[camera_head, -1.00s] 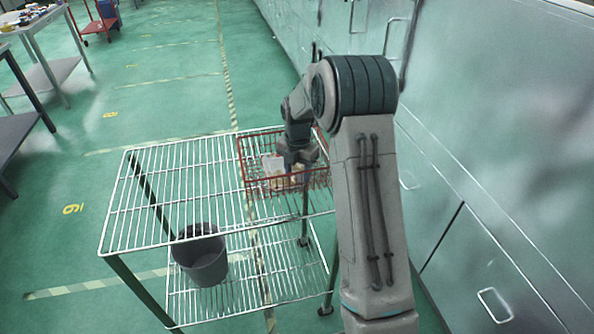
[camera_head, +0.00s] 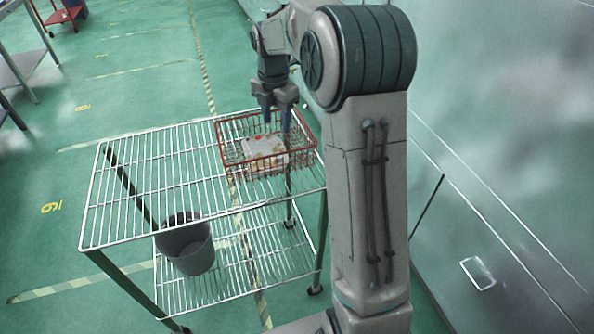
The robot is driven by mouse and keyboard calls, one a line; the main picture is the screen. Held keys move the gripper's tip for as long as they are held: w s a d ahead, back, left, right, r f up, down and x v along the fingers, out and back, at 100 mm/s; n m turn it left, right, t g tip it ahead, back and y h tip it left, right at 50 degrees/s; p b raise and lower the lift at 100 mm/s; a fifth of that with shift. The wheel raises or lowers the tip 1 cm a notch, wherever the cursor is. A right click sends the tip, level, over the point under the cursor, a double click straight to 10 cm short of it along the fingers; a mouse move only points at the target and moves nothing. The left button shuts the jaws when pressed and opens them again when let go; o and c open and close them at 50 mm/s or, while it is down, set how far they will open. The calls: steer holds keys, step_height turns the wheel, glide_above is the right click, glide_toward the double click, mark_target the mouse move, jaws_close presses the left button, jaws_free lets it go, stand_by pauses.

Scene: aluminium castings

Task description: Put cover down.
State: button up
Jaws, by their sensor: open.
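A pale, flat piece (camera_head: 266,147), which looks like the cover, lies in the red wire basket (camera_head: 263,160). The basket stands on the right end of the wire rack's top shelf. Small red and tan patches show on or beside the piece, too small to tell what they are. My gripper (camera_head: 277,118) hangs over the far side of the basket, pointing down. Its two fingers are apart with nothing between them. The gripper is clear of the pale piece.
The top wire shelf (camera_head: 150,190) is bare left of the basket. A grey bucket (camera_head: 187,243) stands on the lower shelf (camera_head: 235,277). Grey panels (camera_head: 500,150) line the right side. Green floor with striped tape (camera_head: 205,75) is open behind and left. A grey table (camera_head: 22,66) stands at far left.

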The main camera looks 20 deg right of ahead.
steer(key=s+a+r+m+t, duration=0.2)
steer(key=s+m, duration=2.2)
steer(key=s, duration=0.5)
steer(key=shift+s+a+m+t, duration=0.2)
steer(key=shift+s+m+t, duration=0.1)
steer(key=shift+m+t, duration=0.1)
steer(key=shift+c, duration=1.2)
steer(key=shift+d, duration=0.1)
